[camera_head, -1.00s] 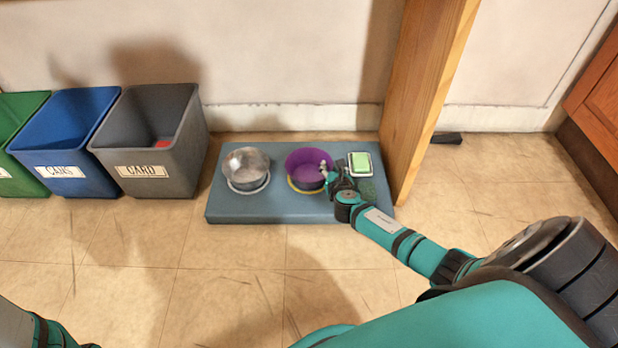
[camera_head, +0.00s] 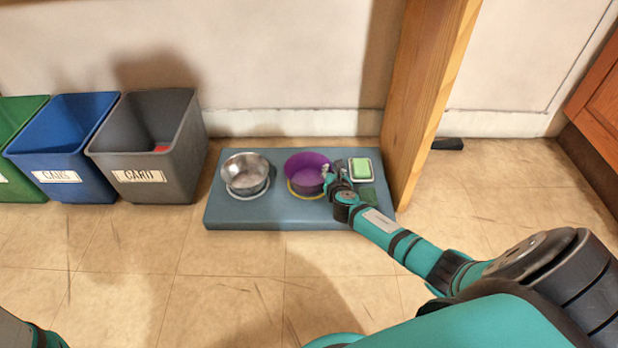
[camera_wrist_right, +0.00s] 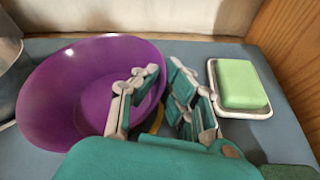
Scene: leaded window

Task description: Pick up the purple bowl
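The purple bowl (camera_head: 308,170) is over a yellow ring on the blue-grey mat (camera_head: 270,218), between a steel bowl and a soap dish. In the right wrist view the purple bowl (camera_wrist_right: 85,85) looks tilted, with part of the yellow ring showing below its near right side. My right gripper (camera_head: 328,178) is at the bowl's right rim. In the wrist view its fingers (camera_wrist_right: 163,68) converge on the rim, one inside the bowl and one outside, with the tips close together. My left gripper is out of view.
The steel bowl (camera_head: 246,174) stands left of the purple bowl. The green soap (camera_head: 361,168) in its dish and a wooden post (camera_head: 425,100) are close on the right. Grey (camera_head: 150,150), blue (camera_head: 62,150) and green bins stand at the left. The floor in front is mostly clear.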

